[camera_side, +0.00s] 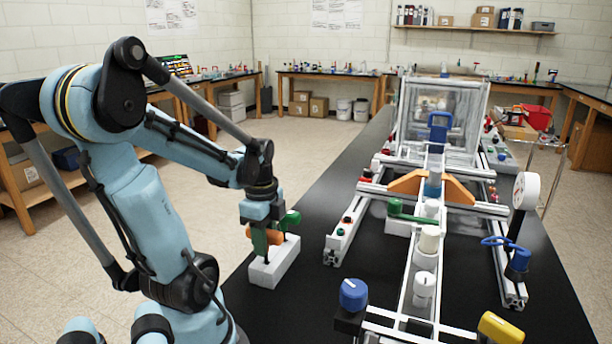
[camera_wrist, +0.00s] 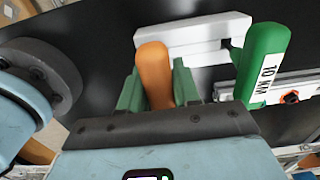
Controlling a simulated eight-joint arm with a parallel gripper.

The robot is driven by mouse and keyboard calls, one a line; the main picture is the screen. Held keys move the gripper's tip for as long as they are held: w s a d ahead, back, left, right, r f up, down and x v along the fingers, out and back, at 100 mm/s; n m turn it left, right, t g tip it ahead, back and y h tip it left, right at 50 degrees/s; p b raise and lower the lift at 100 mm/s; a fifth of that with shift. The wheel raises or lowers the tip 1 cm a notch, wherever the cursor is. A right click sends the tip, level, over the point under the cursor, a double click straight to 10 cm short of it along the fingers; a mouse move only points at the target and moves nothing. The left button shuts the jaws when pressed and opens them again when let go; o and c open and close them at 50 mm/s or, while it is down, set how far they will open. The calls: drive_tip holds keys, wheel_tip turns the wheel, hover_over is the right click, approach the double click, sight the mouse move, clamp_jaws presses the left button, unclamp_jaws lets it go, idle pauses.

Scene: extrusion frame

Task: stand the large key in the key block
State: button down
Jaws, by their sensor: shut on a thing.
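The white key block (camera_side: 275,264) stands on the black bench top at the bench's left side; it also shows at the top of the wrist view (camera_wrist: 185,36). My gripper (camera_wrist: 158,88) has green fingers, shut on an orange-handled key (camera_wrist: 154,68), directly over the near-left end of the block. The orange handle (camera_side: 256,233) is partly behind a finger in the side view. A green-handled key (camera_wrist: 263,65) marked "10 MM" stands at the block's other end, beside my gripper (camera_side: 266,238). I cannot tell whether the orange key's tip is in the block. No size mark shows on it.
A white extrusion frame (camera_side: 340,235) with clamps and knobs stands to the right of the block. A blue knob (camera_side: 353,294) is at the front. Bare black bench (camera_side: 315,190) lies behind the block.

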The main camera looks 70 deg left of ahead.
drive_tip(key=shift+f, duration=0.1)
drive_tip(key=c, duration=0.7)
unclamp_jaws()
wheel_tip(320, 180, up, 12)
drive_tip(key=shift+f, duration=0.1)
drive_tip(key=w+d+f+n+t, duration=0.2)
drive_tip(key=w+d+n, duration=0.1)
drive_tip(key=d, duration=0.3)
drive_tip(key=w+d+f+n+t, duration=0.1)
drive_tip(key=w+d+n+t, duration=0.1)
drive_tip(key=w+d, duration=0.3)
drive_tip(key=w+d+f+n+t, duration=0.2)
drive_tip(key=w+d+n+t, duration=0.1)
drive_tip(key=d, duration=0.4)
drive_tip(key=shift+w+d+f+n, duration=0.15)
drive_tip(key=shift+w+n, duration=0.1)
drive_tip(key=shift+w, duration=0.2)
drive_tip(key=shift+w+d+f+n, duration=0.15)
drive_tip(key=shift+w+n, duration=0.1)
drive_tip(key=shift+w, duration=0.15)
